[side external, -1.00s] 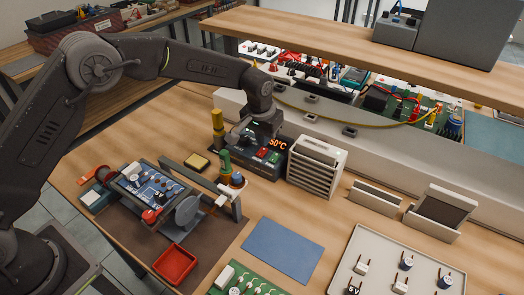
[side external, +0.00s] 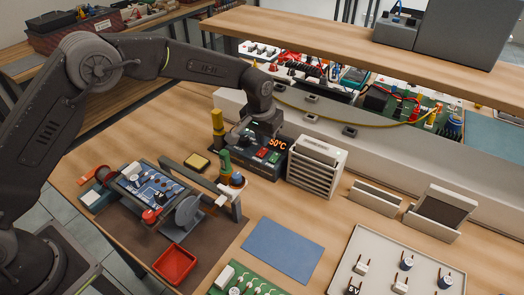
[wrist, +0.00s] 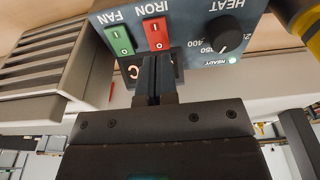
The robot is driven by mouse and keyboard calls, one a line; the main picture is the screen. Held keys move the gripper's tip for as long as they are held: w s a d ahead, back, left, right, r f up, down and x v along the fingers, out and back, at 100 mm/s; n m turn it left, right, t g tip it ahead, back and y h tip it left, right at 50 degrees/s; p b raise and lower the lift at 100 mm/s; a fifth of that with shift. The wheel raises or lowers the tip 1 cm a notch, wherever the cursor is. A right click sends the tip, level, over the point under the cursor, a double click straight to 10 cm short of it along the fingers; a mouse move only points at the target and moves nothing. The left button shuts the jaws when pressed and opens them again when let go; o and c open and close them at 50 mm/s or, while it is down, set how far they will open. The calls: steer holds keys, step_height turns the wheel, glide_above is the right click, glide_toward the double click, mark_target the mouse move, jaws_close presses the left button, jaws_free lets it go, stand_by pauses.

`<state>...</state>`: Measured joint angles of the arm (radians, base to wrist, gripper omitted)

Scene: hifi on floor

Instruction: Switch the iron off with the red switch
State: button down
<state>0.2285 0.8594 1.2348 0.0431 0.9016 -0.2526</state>
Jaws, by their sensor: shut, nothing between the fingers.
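The red switch (wrist: 157,34) labelled IRON is on the dark front panel of the soldering station (wrist: 190,20), which appears upside down in the wrist view. My gripper (wrist: 156,62) is shut and empty, its fingertips at the switch's lower edge in that view. I cannot tell whether they touch it. In the side view my gripper (side external: 250,138) is down at the station (side external: 262,166), where the red switch (side external: 262,153) also shows. The orange display (side external: 278,143) shows 50°C at its visible end; my gripper hides part of it.
A green FAN switch (wrist: 119,40) sits beside the red one, and a black HEAT knob (wrist: 228,35) is on its other side. A slatted beige box (side external: 316,166) stands close right of the station. A yellow-topped post (side external: 218,125) stands close left.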

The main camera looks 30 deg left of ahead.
steer(key=shift+f, duration=1.25)
stand_by(1.1)
steer(key=shift+r, duration=0.1)
steer(key=shift+r, duration=3.45)
steer(key=s+a+r+t, duration=0.1)
steer(key=s+a+r, duration=0.3)
steer(key=s+r, duration=0.35)
steer(key=s+a+r+t, duration=0.1)
steer(key=s+a+r, duration=0.2)
steer(key=s+r, duration=0.4)
steer(key=s+a+t, duration=0.1)
steer(key=s+a, duration=0.1)
steer(key=s, duration=0.8)
steer(key=s+a, duration=0.3)
steer(key=s, duration=0.7)
steer(key=shift+s+a+t, duration=0.15)
steer(key=shift+t, duration=0.25)
